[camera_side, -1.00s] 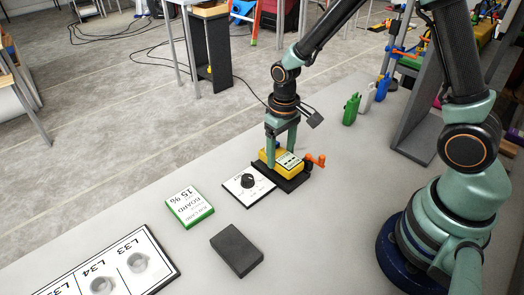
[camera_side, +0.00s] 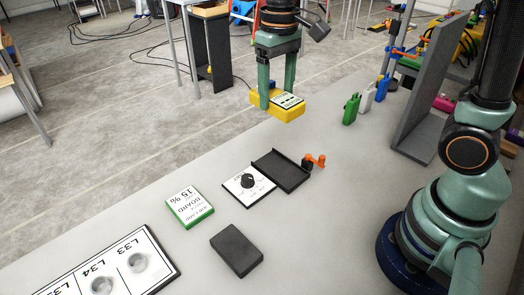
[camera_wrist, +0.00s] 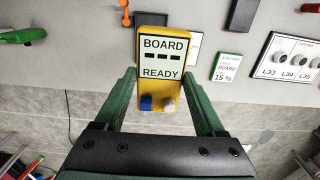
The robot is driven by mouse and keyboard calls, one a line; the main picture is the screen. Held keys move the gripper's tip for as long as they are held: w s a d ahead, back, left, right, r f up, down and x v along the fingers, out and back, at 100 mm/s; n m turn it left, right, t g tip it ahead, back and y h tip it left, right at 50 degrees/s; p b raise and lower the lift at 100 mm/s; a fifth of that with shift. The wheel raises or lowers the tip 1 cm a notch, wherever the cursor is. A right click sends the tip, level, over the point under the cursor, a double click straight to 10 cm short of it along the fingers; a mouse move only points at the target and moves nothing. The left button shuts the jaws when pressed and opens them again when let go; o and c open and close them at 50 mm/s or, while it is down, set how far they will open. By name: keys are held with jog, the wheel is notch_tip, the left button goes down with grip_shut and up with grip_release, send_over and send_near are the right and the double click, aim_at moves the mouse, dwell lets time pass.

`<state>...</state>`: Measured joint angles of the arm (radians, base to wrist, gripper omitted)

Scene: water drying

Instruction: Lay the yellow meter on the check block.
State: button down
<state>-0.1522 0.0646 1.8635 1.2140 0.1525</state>
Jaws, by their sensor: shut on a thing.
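The yellow meter (camera_side: 284,106) is held in the air by my gripper (camera_side: 277,97), above and behind the empty dark tray (camera_side: 281,169). In the wrist view, the meter (camera_wrist: 181,90) sits between the two fingers, its display reading "BOARD --- READY", with a blue and a pale knob at its lower end.
A card with a black dial (camera_side: 247,184) lies between tray and green-edged block. A plain dark block (camera_side: 237,250) is nearer the camera. A panel marked L33, L34 (camera_side: 118,268) is at lower left. Small green (camera_side: 351,109), white and blue objects stand at right beside a grey upright panel (camera_side: 420,100).

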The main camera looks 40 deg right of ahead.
jog(key=s+a+r, duration=0.1)
jog(key=s+a, duration=0.4)
jog(key=a, duration=0.5)
jog(key=s+a, duration=0.4)
jog(key=a, duration=0.6)
jog(key=f, duration=1.9)
jog(key=shift+s+a+f, duration=0.1)
jog(key=shift+a+f, duration=0.05)
jog(key=shift+a, duration=0.05)
jog(key=shift+f, duration=0.15)
grip_release()
